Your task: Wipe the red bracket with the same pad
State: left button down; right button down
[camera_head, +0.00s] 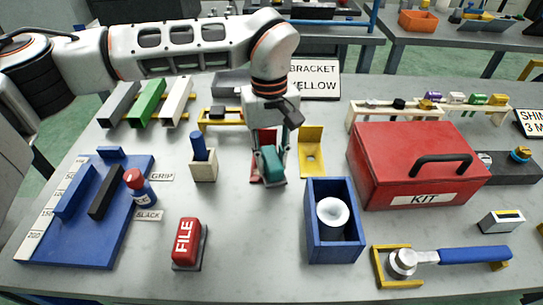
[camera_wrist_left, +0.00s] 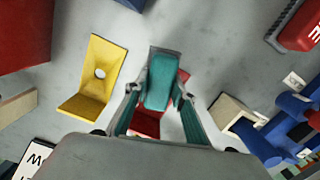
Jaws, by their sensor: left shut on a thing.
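My left gripper (camera_head: 271,158) is shut on a teal pad (camera_head: 272,164). The pad also shows between the fingers in the left wrist view (camera_wrist_left: 161,82). The red bracket (camera_head: 257,141) stands directly behind and under the pad and is largely hidden by the gripper. In the left wrist view a part of the red bracket (camera_wrist_left: 147,124) shows below the pad. I cannot tell whether pad and bracket touch. The yellow bracket (camera_head: 312,150) stands just right of the gripper, apart from it. My right gripper is not in view.
A cream block with a blue peg (camera_head: 203,168) stands close left. A blue box with a white piece (camera_head: 318,243) is in front right. The red KIT case (camera_head: 379,150) is farther right. The table between is clear.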

aim_at(254, 173)
pick_arm(q)
jog(key=shift+f, duration=0.15)
